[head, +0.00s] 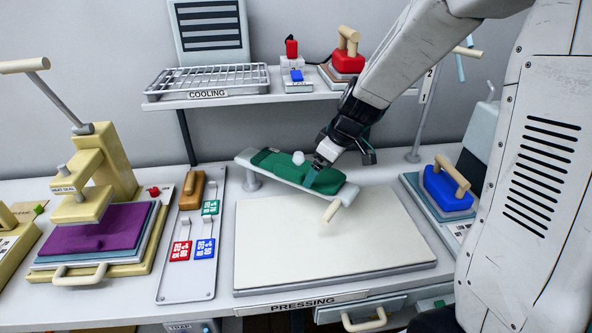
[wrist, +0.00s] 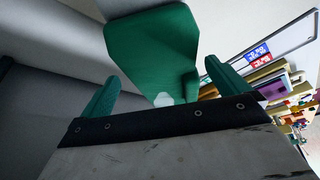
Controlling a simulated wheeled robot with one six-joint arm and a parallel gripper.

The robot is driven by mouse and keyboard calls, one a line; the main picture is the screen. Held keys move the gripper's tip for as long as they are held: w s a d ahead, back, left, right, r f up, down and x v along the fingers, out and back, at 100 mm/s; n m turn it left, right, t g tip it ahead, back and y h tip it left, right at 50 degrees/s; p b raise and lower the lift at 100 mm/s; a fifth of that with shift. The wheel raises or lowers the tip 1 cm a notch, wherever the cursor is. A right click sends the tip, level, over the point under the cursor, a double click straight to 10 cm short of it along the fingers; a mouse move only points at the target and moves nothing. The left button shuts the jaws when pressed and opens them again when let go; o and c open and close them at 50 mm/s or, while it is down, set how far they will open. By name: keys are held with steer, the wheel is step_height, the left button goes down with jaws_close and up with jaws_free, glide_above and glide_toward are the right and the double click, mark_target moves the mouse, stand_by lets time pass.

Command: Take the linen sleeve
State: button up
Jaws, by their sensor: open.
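A green cloth (head: 272,160), the likely linen sleeve, lies on a narrow pale padded board (head: 240,160) raised above the bench. A small white knob (head: 298,158) shows by the cloth. My gripper (head: 312,180) is at the right part of this board, beside the knob, with the arm coming from the upper right. In the wrist view the gripper (wrist: 163,72) is open, its two green fingers apart. The green cloth (wrist: 150,45) shows beyond and between them. I cannot tell whether the fingers touch it.
A wide cream pressing pad (head: 310,245) lies in front. A press with purple cloth (head: 95,230) stands at left, beside a tray of tags (head: 185,285). A blue iron (head: 447,190) is at right. A shelf with a cooling rack (head: 205,82) and a red iron (head: 347,62) is behind.

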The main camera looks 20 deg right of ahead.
mark_target(302, 169)
steer(key=w+a, duration=0.3)
steer(key=shift+w+f, duration=0.3)
steer(key=shift+f, duration=0.25)
steer(key=c, duration=0.7)
steer(key=shift+c, duration=0.2)
steer(key=shift+r, duration=0.1)
step_height(302, 169, up, 4)
steer(key=shift+f, duration=0.1)
steer(key=s+d+r, duration=0.1)
steer(key=s, duration=1.5)
